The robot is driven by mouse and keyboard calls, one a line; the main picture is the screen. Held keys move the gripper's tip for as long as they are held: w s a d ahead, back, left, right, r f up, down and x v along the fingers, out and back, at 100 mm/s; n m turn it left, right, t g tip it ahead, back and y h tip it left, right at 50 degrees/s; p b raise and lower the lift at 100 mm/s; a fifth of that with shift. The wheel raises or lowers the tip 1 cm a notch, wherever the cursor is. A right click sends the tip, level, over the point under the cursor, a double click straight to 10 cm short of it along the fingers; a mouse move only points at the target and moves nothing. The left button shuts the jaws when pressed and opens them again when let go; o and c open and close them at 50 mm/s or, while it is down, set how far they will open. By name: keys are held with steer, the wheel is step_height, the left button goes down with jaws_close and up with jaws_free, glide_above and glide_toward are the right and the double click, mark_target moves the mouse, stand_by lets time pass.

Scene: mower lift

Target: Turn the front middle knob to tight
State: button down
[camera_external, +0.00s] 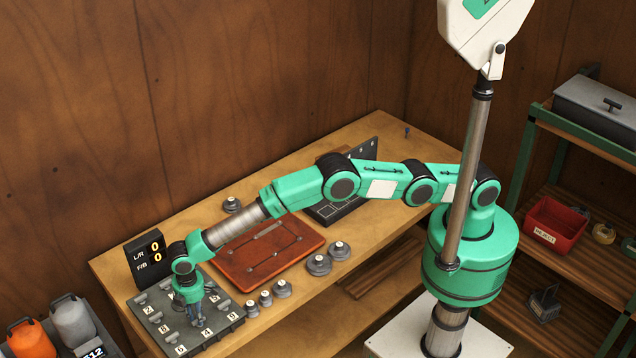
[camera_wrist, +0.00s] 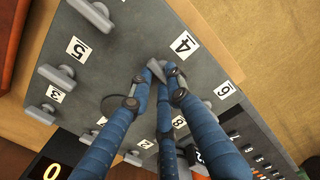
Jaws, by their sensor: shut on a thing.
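The grey control panel (camera_external: 225,327) lies on the near left end of the bench, with bar-shaped knobs beside number labels. My gripper (camera_external: 199,321) reaches down over the panel's front edge row. In the wrist view my three-fingered gripper (camera_wrist: 158,88) is shut around the front middle knob (camera_wrist: 154,67), next to the label 4 (camera_wrist: 185,43). The knob's grey bar shows partly between the fingertips; the rest is hidden by them. Other knobs stand free, such as the one by the label 5 (camera_wrist: 60,75). I see no marking for tight.
A display (camera_external: 147,257) reading zeros for L/R and F/B stands behind the panel. Several round weights (camera_external: 319,264) and a red-brown board (camera_external: 268,254) lie to the right on the bench. Orange (camera_external: 27,338) and grey containers stand at the left.

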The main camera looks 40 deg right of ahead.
steer(key=m+b, duration=0.1)
steer(key=m, duration=0.3)
steer(key=shift+d, duration=0.1)
steer(key=m+b, duration=0.1)
steer(key=m, duration=0.4)
steer(key=shift+s+d, duration=0.1)
steer(key=m, duration=0.5)
steer(key=shift+s, duration=0.1)
steer(key=shift+m+b, duration=0.3)
steer(key=shift+m, duration=1.3)
steer(key=c, duration=1.6)
jaws_free()
steer(key=shift+c, duration=0.2)
